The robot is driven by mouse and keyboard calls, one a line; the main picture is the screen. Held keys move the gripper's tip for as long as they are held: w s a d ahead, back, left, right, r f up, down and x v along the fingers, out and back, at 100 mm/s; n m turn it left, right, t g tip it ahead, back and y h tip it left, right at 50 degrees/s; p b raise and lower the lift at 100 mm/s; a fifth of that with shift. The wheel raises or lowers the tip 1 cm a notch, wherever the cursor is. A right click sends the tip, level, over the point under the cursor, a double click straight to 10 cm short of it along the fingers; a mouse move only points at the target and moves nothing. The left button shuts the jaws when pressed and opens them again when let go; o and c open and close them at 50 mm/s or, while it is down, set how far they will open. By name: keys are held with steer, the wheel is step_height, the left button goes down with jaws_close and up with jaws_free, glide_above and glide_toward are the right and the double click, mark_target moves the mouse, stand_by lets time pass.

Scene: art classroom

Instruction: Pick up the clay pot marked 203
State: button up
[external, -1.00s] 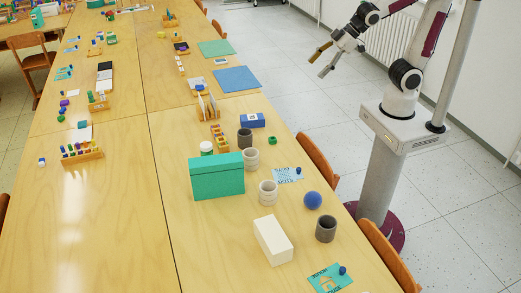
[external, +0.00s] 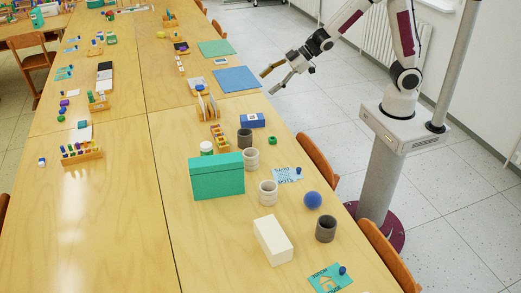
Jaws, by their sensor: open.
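Several small pots stand on the near table. A dark grey pot (external: 245,139) and a light pot (external: 251,160) stand close together by the green box. Another light pot (external: 268,194) stands nearer the camera, and a second dark grey pot (external: 326,230) stands near the table's right edge. No number is legible on any of them, so I cannot tell which is marked 203. My gripper (external: 268,82) is open and empty, in the air by the table's right edge near the blue sheet, beyond the pots as seen here.
A green box (external: 216,177), a white block (external: 273,241) and a blue ball (external: 313,200) stand among the pots. A blue box (external: 252,121) and a wooden rack (external: 219,138) are behind. Chairs (external: 318,160) line the right edge.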

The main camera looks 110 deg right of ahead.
steer(key=n+t+y, duration=0.1)
steer(key=y, duration=0.1)
glide_above(250, 131)
steer(key=s+d, duration=0.3)
steer(key=s, duration=0.1)
step_height(250, 131, down, 9)
steer(key=f+y, duration=0.1)
steer(key=f, duration=0.2)
steer(key=f+t+y, duration=0.1)
steer(key=f, duration=0.3)
steer(key=f+y, duration=0.1)
steer(key=f, duration=0.2)
steer(key=shift+a+f+t, duration=0.25)
steer(key=shift+a+t, duration=0.15)
steer(key=shift+s+a+f+y, duration=0.15)
steer(key=shift+f+y, duration=0.25)
steer(key=shift+f, duration=0.2)
steer(key=shift+x, duration=1.3)
steer(key=shift+a+x, duration=0.25)
steer(key=shift+x, duration=2.3)
